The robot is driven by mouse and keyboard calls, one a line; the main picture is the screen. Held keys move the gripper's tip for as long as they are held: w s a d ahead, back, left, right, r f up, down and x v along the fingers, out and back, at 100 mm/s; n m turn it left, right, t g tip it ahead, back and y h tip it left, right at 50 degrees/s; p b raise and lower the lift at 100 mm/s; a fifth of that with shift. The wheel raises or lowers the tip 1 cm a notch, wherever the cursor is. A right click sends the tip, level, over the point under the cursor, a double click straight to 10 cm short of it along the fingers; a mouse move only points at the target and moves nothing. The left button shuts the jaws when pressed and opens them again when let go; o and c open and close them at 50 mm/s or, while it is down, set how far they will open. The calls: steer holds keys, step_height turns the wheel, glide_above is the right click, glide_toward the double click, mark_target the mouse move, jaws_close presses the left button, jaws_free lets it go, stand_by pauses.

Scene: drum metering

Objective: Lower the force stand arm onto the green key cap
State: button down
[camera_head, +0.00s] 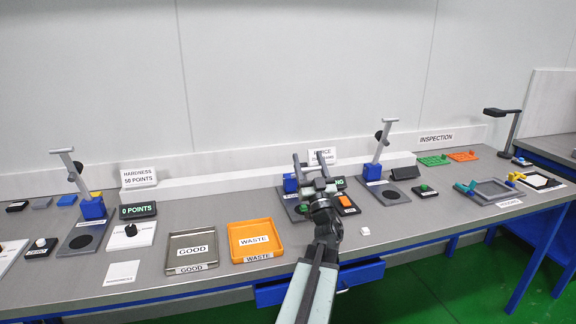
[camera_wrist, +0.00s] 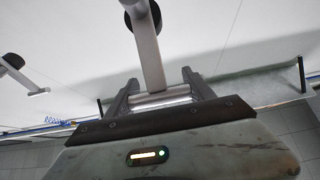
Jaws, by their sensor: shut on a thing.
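My gripper (camera_head: 309,163) is raised over the middle of the bench in the head view. In the wrist view its two fingers (camera_wrist: 164,92) are shut on the round silver crossbar at the end of a grey force stand arm (camera_wrist: 148,55). This arm is raised and carries a black round weight (camera_wrist: 138,14). The stand's blue post (camera_head: 290,184) shows partly behind my gripper. A green round piece (camera_head: 422,187) sits on a black pad farther right.
Similar stands with raised arms stand at left (camera_head: 93,208) and right (camera_head: 373,171). A grey GOOD tray (camera_head: 173,241) and an orange WASTE tray (camera_head: 236,226) lie left of my arm.

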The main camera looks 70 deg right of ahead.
steer(key=shift+s+a+f+b, duration=0.2)
steer(key=shift+a+f+b, duration=0.35)
steer(key=shift+f, duration=0.3)
steer(key=shift+c, duration=1.8)
jaws_free()
steer(key=shift+a+r, duration=0.1)
steer(key=shift+a, duration=0.05)
